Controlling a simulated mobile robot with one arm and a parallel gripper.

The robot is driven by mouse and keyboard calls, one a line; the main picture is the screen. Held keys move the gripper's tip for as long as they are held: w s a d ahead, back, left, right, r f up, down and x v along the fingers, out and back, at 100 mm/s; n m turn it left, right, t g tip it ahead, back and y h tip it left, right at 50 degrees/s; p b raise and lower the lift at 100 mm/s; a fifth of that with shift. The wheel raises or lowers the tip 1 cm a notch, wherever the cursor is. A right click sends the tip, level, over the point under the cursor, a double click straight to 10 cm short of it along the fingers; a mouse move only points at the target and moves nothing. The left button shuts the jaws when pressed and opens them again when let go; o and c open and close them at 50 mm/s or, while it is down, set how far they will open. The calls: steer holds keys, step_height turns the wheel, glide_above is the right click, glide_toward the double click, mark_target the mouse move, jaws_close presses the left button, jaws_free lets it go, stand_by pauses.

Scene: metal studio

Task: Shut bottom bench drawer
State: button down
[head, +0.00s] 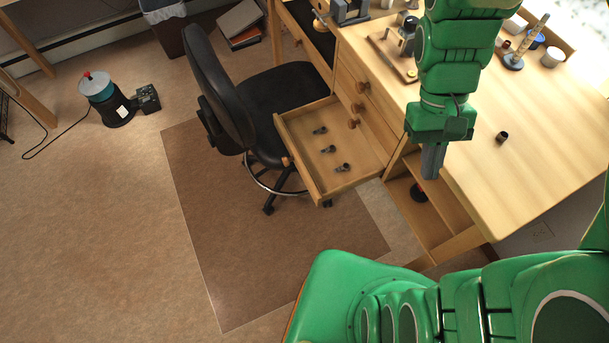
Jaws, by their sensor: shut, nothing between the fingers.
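The bottom bench drawer (301,174) is pulled well out of the wooden bench (540,165), toward the left. It is a shallow light-wood box with a round knob (287,161) on its front.
A black office chair (222,85) stands beside and behind the drawer, very near its front; contact cannot be told. Other bench drawers with knobs (362,87) look closed. An open shelf (440,215) lies below my gripper.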

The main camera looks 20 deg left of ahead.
steer(key=w+a+f+n+h, duration=0.2)
steer(key=a+f+n+h, duration=0.2)
steer(key=a+f, duration=0.4)
steer(key=w+a+f+n+h, duration=0.3)
steer(key=a+f+n+h, duration=0.15)
steer(key=a+f, duration=0.3)
steer(key=s+a+f+n+t+h, duration=0.4)
steer(key=a+f+n+t, duration=0.4)
steer(key=a+f+t, duration=0.5)
steer(key=n+t+y, duration=0.3)
steer(key=n+t, duration=0.2)
steer(key=n, duration=0.1)
glide_toward(311, 189)
steer(key=shift+h, duration=0.25)
steer(key=x, duration=0.6)
steer(key=shift+w+d+f, duration=0.15)
steer(key=shift+w+d, duration=0.05)
steer(key=shift+w, duration=0.15)
steer(key=shift+w, duration=0.1)
steer(key=x, duration=2.1)
steer(key=shift+d+f, duration=0.35)
steer(key=shift+d, duration=0.1)
steer(key=shift+x, duration=1.3)
steer(key=shift+w, duration=0.1)
